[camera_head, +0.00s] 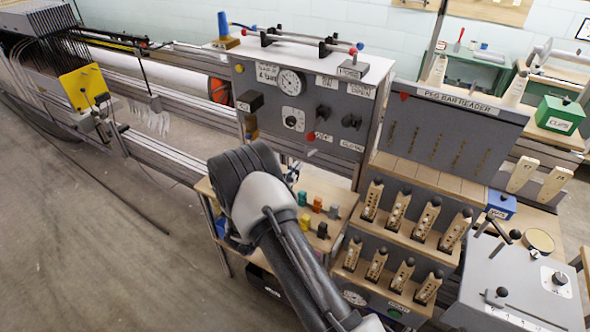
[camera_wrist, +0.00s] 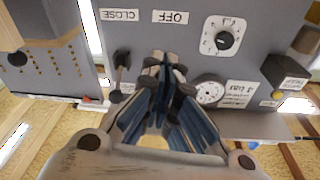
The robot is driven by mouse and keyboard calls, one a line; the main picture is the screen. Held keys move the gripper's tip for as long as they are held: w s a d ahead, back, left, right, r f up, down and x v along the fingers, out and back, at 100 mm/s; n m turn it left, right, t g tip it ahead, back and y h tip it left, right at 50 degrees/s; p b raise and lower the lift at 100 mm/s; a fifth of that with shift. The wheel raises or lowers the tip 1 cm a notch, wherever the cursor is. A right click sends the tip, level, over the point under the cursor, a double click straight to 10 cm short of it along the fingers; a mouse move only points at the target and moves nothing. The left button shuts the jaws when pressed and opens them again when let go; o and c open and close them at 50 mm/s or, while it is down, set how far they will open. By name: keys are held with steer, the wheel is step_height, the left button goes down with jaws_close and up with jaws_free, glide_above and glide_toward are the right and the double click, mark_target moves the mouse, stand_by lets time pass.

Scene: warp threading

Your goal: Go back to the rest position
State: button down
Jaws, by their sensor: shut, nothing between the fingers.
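My gripper (camera_wrist: 165,62) shows in the wrist view with its dark fingertips together and nothing between them. It points at the grey control panel (camera_wrist: 185,50), which appears upside down there. In the head view my arm crosses the lower middle, and its wrist end is in front of the panel (camera_head: 345,115); the fingertips are mostly hidden there. The wrist view shows a dark lever (camera_wrist: 121,62) near a CLOSE label and a white dial with a black knob (camera_wrist: 223,40). I cannot tell from the frames whether my fingertips touch the panel.
A wooden shelf with coloured pegs (camera_head: 318,206) lies below the panel, close to my arm. To the right stand tiered racks of wooden blocks (camera_head: 397,210) and a grey box with levers (camera_head: 520,280). A loom frame with a yellow plate (camera_head: 83,87) is at left. The floor (camera_head: 90,240) at lower left is clear.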

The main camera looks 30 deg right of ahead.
steer(key=w+a+r+n+t+y, duration=0.1)
steer(key=w+a+r+t+y, duration=0.15)
steer(key=w+r+y, duration=0.2)
steer(key=w+a+r+n+t+y, duration=0.1)
steer(key=w+a+r+n+y, duration=0.1)
steer(key=w+a+r+y, duration=0.3)
steer(key=s+a+r+n+y, duration=0.55)
steer(key=s+a+r, duration=0.3)
steer(key=r, duration=0.25)
steer(key=s+a+r+n+g+y, duration=0.1)
steer(key=s+a+n+g+y, duration=0.1)
steer(key=s, duration=0.7)
steer(key=s+a+r+n+g+y, duration=0.1)
steer(key=s+a+n+g, duration=0.1)
steer(key=s, duration=0.7)
steer(key=s+d+f+n+g, duration=0.1)
steer(key=s+g, duration=0.1)
steer(key=s, duration=0.7)
steer(key=s+d+f+g+h, duration=0.1)
steer(key=s+d+f+g, duration=0.1)
steer(key=s, duration=0.8)
steer(key=shift+s+f+n+g, duration=0.2)
steer(key=shift+s+n+g, duration=0.05)
steer(key=shift+n+g, duration=0.1)
